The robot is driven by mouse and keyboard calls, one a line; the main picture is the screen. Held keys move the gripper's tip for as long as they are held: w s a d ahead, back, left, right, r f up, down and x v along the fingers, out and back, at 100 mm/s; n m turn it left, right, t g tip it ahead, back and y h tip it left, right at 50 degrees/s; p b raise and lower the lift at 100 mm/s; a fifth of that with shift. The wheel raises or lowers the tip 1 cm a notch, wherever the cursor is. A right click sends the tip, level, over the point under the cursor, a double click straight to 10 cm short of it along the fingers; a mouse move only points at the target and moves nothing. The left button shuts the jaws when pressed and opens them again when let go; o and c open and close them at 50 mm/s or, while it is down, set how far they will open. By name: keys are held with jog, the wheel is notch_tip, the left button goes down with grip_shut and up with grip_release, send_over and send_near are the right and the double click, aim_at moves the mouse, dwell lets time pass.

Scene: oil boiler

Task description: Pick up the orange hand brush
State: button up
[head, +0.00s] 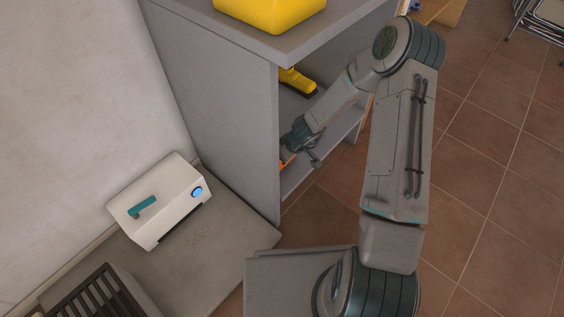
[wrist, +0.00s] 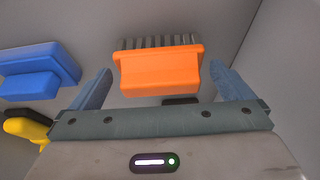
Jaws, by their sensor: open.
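The orange hand brush (wrist: 160,72) shows in the wrist view, with its dark bristles along the upper edge. It lies between the two open fingers of my gripper (wrist: 161,88), with a gap on each side. In the head view my gripper (head: 287,158) reaches into the grey shelf unit. Only a small orange patch of the brush (head: 282,164) shows there, mostly hidden by the shelf side and my gripper.
The grey shelf unit (head: 225,95) encloses my gripper, its side panel close by. A blue brush (wrist: 40,72) and a yellow object (wrist: 28,128) sit left in the wrist view. A yellow brush (head: 298,82) is on an upper shelf; a yellow container (head: 268,14) stands on top.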

jog(key=shift+x, duration=1.2)
jog(key=c, duration=0.8)
jog(key=shift+c, duration=0.2)
jog(key=shift+r, duration=0.15)
jog(key=shift+r, duration=0.55)
jog(key=r+p, duration=0.1)
jog(key=r, duration=0.1)
jog(key=r+p, duration=0.1)
jog(key=shift+d+r+p, duration=0.25)
jog(key=shift+r+p, duration=0.1)
jog(key=shift+p, duration=0.05)
jog(key=s+d+r+p, duration=0.2)
jog(key=d+r, duration=0.4)
jog(key=d, duration=0.4)
jog(key=shift+s+d+p, duration=0.3)
jog(key=shift+s+p, duration=0.05)
jog(key=shift+s, duration=0.5)
